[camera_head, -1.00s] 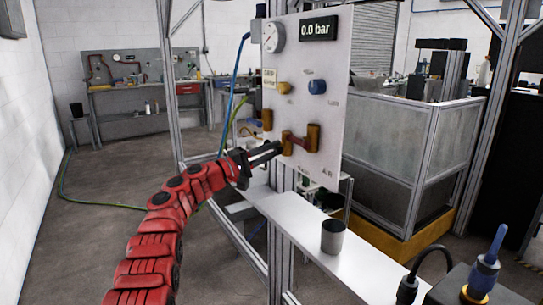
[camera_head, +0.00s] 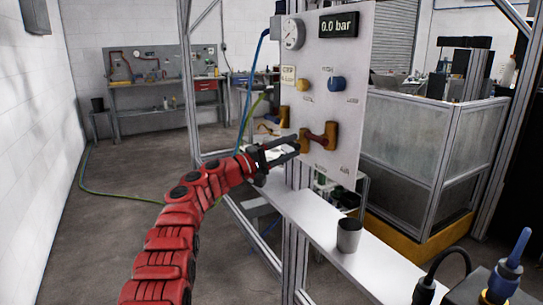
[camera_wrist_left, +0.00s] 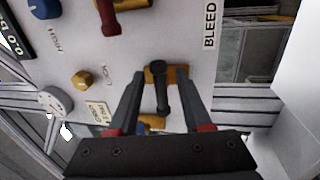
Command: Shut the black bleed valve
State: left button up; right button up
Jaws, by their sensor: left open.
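The black bleed valve's handle (camera_wrist_left: 160,92) shows in the left wrist view in front of its brass body (camera_wrist_left: 180,74). My left gripper (camera_wrist_left: 162,80) is open, with one finger on each side of the handle and gaps visible on both sides. In the head view my left gripper (camera_head: 297,146) reaches the lower left of the white panel (camera_head: 352,95). The BLEED label (camera_wrist_left: 210,25) is to the right in the wrist view. My right gripper is not in view.
A red-handled brass valve (camera_head: 318,136) sits close beside my left fingers. Above are a yellow knob (camera_head: 305,84), a blue knob (camera_head: 336,83), a gauge (camera_head: 293,33) and a 0.0 bar display (camera_head: 338,24). A grey cup (camera_head: 348,236) stands on the white shelf (camera_head: 305,215) below.

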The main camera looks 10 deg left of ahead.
pick_arm(q)
jog(key=v, duration=1.7)
jog(key=shift+a+f, duration=0.15)
jog(key=shift+f, duration=0.05)
